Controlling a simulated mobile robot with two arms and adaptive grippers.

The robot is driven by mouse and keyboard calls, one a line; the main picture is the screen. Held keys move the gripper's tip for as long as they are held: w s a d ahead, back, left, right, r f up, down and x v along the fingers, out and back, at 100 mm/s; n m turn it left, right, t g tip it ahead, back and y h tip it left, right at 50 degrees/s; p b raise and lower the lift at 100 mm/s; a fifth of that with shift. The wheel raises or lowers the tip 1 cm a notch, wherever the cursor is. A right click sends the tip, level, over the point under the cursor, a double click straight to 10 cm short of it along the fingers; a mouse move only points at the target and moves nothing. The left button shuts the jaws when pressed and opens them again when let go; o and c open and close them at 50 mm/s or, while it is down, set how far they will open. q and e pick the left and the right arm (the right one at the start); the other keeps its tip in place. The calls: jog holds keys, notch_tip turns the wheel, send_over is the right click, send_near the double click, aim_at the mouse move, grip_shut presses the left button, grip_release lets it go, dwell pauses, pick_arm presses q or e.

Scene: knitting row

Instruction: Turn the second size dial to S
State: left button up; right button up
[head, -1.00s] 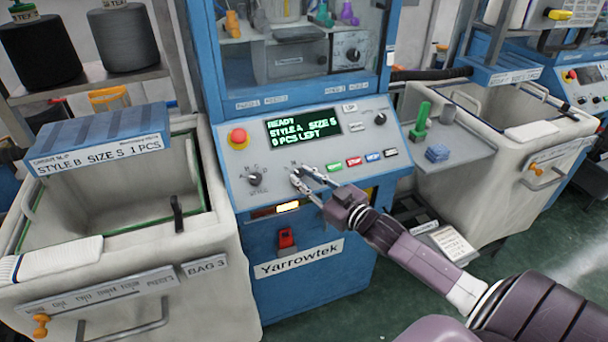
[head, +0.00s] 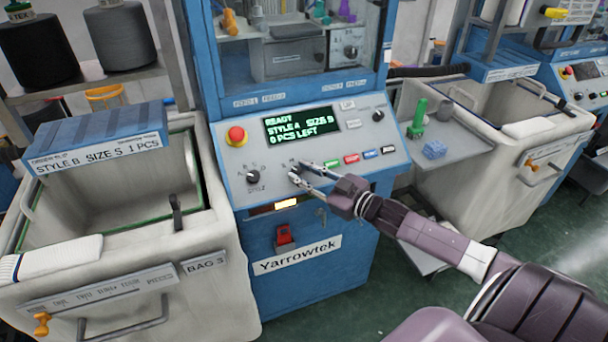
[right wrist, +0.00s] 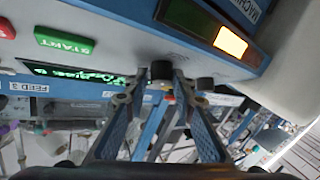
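The size dial (right wrist: 161,70) is a small black knob on the sloped grey panel of the blue Yarrowtek machine (head: 310,280). In the right wrist view it sits between the fingertips of my right gripper (right wrist: 160,85), which look closed around it. In the head view my right gripper (head: 295,172) covers the dial and most of its letters, so its setting is hidden. The green display (head: 302,125) reads READY, STYLE A, a size that looks like S, and 0 PCS LEFT. My left gripper is not in view.
The black style dial (head: 253,176) lies left of my gripper, below a red emergency button (head: 236,135). A bin (head: 110,262) stands left. A grey side shelf (head: 455,160) holds small green and blue pieces.

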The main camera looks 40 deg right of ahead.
jog(key=shift+o, duration=1.3)
jog(key=shift+f, duration=0.1)
jog(key=shift+s+d+f, duration=0.1)
jog(key=shift+s, duration=0.5)
jog(key=v, duration=1)
jog(key=shift+s+r, duration=0.2)
jog(key=shift+s, duration=0.15)
jog(key=shift+d, duration=0.2)
